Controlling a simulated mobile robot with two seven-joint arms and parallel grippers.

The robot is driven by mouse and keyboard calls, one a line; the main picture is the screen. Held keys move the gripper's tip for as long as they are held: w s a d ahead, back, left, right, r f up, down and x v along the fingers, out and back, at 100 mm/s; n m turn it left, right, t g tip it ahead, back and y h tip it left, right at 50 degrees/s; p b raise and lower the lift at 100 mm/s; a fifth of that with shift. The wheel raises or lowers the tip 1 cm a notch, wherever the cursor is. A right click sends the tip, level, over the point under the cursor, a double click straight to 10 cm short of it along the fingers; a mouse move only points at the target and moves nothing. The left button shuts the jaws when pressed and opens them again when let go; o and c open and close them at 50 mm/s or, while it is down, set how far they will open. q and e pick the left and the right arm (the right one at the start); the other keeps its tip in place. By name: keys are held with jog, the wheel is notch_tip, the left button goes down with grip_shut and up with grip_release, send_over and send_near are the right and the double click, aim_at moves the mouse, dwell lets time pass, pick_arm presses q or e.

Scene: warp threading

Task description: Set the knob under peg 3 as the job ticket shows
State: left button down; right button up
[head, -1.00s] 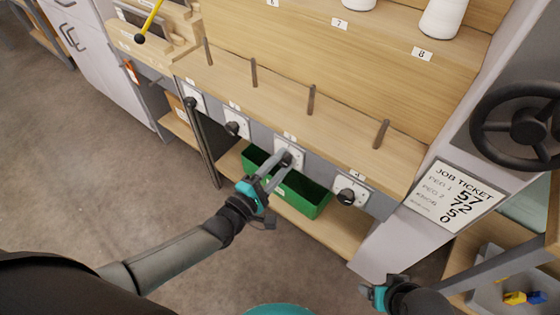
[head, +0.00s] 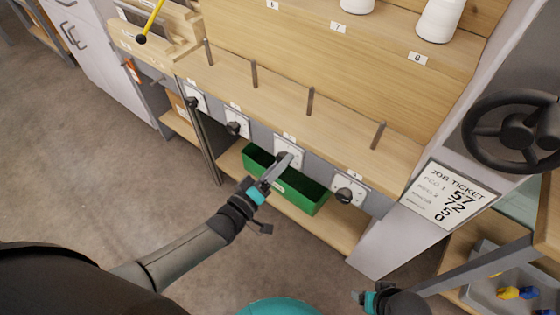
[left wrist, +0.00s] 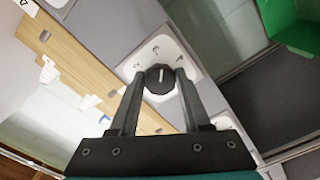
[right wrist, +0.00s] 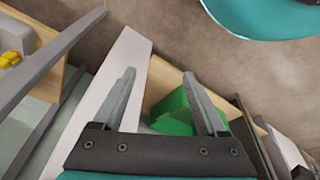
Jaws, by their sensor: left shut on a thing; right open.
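The knob under peg 3 (left wrist: 158,77) is dark and round with a white pointer line, on a white plate (left wrist: 134,64) with small marks. In the left wrist view the line runs nearly straight up the picture. My left gripper (head: 285,158) is shut on this knob, a fingertip on each side, hiding most of it in the head view. Peg 3 (head: 310,101) stands bare on the ledge above. The job ticket (head: 449,195) hangs at right with large digits that look like 57, 72, 5, 0; its small labels are blurred. My right gripper (right wrist: 160,88) is open and empty.
Other knobs (head: 236,127) and (head: 346,194) flank this one on the grey rail. A green bin (head: 310,199) sits on the shelf below. A dark handwheel (head: 515,130) is at right. A dark upright bar (head: 206,150) stands at left. The floor in front is clear.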

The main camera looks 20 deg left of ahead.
pick_arm(q)
jog(key=m, duration=1)
jog(key=m+p, duration=0.1)
jog(key=m, duration=0.9)
jog(key=shift+a+m+p, duration=0.2)
jog(key=shift+m+p, duration=0.1)
jog(key=shift+m, duration=0.1)
pick_arm(e)
jog(key=f, duration=0.1)
jog(key=s+f, duration=0.2)
jog(key=shift+d+f+g, duration=0.2)
jog(key=shift+d+g, duration=0.05)
jog(key=shift+g, duration=0.05)
jog(key=shift+s, duration=0.15)
pick_arm(q)
jog(key=c, duration=0.6)
grip_release()
jog(key=shift+o, duration=1.2)
pick_arm(e)
jog(key=shift+w+r, duration=0.1)
jog(key=shift+w, duration=0.2)
